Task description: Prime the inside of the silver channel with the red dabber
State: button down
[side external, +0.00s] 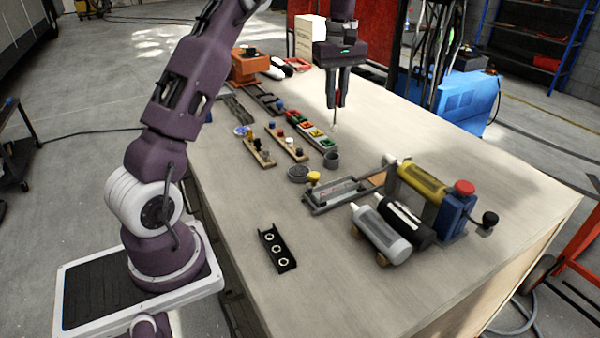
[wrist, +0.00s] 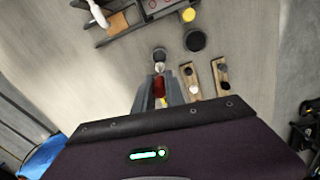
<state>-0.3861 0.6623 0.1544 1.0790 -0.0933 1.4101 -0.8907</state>
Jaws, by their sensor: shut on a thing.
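My gripper (side external: 337,104) is above the far part of the bench, pointing down, its fingers shut on a slim dabber. The dabber's thin pale shaft (side external: 336,124) hangs below the fingers in the side view. In the wrist view, a red part of the dabber (wrist: 158,87) shows between the fingers, and its pale tip appears just in front of a small grey cup (wrist: 160,53). That cup (side external: 331,160) stands on the bench in the side view. A silvery channel-like strip (side external: 344,191) lies in a grey fixture with a yellow knob; its inside is too small to judge.
Two wooden racks (side external: 258,152) (side external: 288,144) with small pegs stand left of the cup. A round dark tin (side external: 299,174) is near the fixture. A black holed bracket (side external: 277,248) lies in front. The near bench is mostly clear.

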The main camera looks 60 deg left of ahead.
dwell(0.4)
jog(key=s+a+f+g+h, duration=0.1)
jog(key=s+f+g+h, duration=0.1)
jog(key=s+f, duration=0.5)
jog(key=shift+s+a+f+g, duration=0.25)
jog(key=shift+f+g, duration=0.15)
jog(key=shift+g, duration=0.3)
jog(key=shift+f, duration=0.7)
dwell(1.4)
notch_tip(320, 180, up, 7)
dwell(0.7)
dwell(0.3)
